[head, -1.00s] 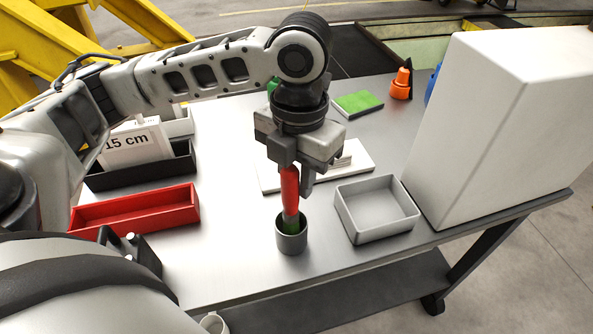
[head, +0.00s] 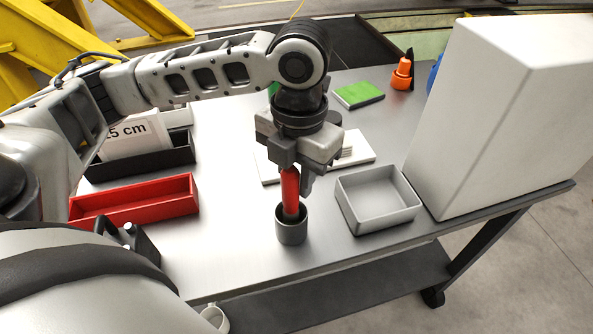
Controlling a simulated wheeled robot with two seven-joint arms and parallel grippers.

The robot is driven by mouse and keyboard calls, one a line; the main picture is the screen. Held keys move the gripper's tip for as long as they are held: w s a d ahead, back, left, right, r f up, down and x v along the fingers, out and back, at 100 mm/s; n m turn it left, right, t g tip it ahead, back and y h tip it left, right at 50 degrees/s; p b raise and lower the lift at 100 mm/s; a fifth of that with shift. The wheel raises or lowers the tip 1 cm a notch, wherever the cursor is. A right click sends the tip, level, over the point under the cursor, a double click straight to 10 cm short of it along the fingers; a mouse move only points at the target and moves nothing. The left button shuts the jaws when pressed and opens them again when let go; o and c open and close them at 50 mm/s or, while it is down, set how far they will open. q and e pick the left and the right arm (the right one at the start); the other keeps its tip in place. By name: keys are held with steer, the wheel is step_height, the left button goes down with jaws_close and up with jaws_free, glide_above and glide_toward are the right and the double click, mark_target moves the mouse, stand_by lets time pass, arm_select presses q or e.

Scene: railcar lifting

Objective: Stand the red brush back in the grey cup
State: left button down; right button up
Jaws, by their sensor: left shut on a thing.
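The red brush (head: 290,190) is upright in my left gripper (head: 291,177), with its lower end inside the grey cup (head: 291,228). My left gripper is shut on the upper part of the red handle, above the cup's rim. The brush's bristles are hidden inside the cup. The cup stands upright on the metal table near its front edge. My right gripper is not in view.
A grey open tray (head: 378,199) stands just right of the cup. A large white box (head: 500,120) stands at the right. A red tray (head: 135,203) and a black tray (head: 140,163) lie to the left. A white board (head: 355,148) lies behind the gripper.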

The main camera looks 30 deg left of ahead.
arm_select(q)
steer(key=c, duration=1.1)
jaws_free()
steer(key=shift+f, duration=0.1)
steer(key=r+p, duration=0.1)
steer(key=r, duration=0.9)
steer(key=r+p, duration=0.1)
steer(key=r, duration=0.5)
steer(key=shift+w+p, duration=0.3)
steer(key=shift+w, duration=0.05)
